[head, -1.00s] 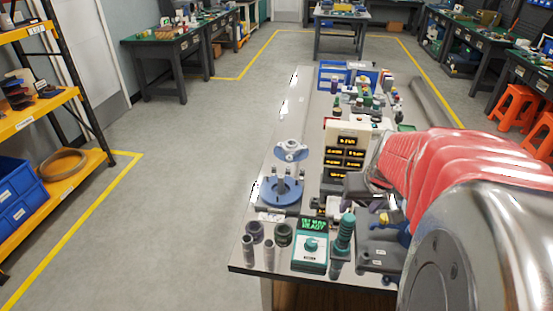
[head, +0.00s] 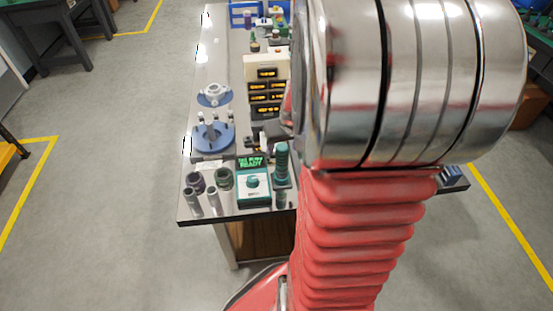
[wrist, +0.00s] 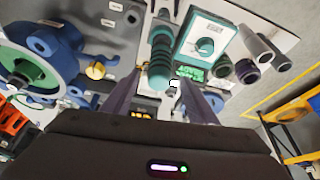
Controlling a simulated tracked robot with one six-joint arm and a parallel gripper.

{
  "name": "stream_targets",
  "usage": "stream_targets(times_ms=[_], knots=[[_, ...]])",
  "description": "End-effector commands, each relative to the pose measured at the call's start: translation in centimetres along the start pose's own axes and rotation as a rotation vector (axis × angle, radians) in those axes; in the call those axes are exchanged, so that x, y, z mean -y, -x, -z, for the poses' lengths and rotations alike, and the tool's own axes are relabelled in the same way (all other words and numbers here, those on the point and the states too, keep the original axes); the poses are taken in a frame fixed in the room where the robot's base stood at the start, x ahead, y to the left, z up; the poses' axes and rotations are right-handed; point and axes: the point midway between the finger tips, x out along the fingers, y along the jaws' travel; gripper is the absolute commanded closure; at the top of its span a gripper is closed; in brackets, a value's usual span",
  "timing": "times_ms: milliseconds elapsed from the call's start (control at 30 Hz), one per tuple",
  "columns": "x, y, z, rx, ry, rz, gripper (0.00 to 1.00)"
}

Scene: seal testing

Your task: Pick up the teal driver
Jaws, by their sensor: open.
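The teal driver (head: 281,163), with a ribbed handle, stands upright at the front of the bench beside a white-and-teal box with a green display (head: 254,184). In the wrist view the driver (wrist: 160,62) is ahead, close to the left finger. My gripper (wrist: 168,88) is open, with its dark fingers spread to either side; I cannot tell whether either finger touches the driver. In the head view my gripper is hidden behind my arm.
Grey tubes (head: 214,200) and dark rings (head: 224,178) stand left of the box. A blue round fixture (head: 213,137) and a panel of amber displays (head: 266,90) stand behind. A large blue-and-green part (wrist: 42,50) is at left in the wrist view.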

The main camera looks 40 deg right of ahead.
Motion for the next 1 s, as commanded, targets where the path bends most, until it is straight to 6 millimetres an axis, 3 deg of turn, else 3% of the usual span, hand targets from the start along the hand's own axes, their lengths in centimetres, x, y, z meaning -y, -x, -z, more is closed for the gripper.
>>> stream_targets(times_ms=[367,800,1000], knots=[[0.0,-0.5,-0.1,0.001,0.000,0.000,0.47],[-0.1,-4.7,-0.5,0.001,-0.001,0.000,0.47],[-0.1,-5.2,-0.5,0.000,0.000,0.000,0.47]])
